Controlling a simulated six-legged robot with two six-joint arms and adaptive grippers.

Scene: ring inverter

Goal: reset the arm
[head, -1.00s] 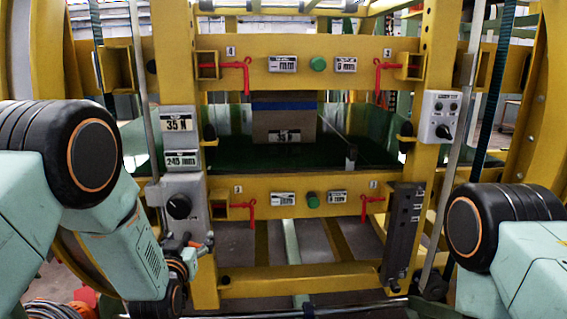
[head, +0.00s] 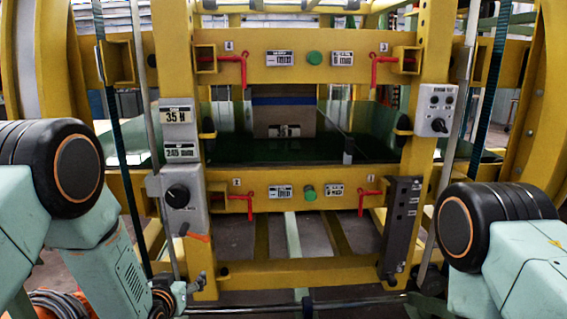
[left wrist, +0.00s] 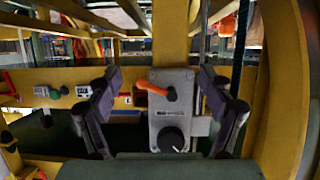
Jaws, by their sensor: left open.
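The grey control box (head: 184,203) is on the left post of the yellow frame. It has a black knob (head: 178,196) and, below it, an orange lever (head: 197,237) pointing right and slightly down. My left gripper (head: 192,288) is low at the bottom left, below the box and apart from the lever. In the left wrist view the scene is upside down. My left gripper (left wrist: 158,80) is open and empty there, its dark fingers on either side of the box (left wrist: 170,112), with the orange lever (left wrist: 156,89) between them. My right gripper is out of view.
The yellow frame has red handles (head: 240,68) and green buttons (head: 314,58) on its crossbars. A brown box (head: 284,118) stands on the dark green platform inside. A grey switch box (head: 434,110) is on the right post. A metal rod (head: 260,309) crosses low in front.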

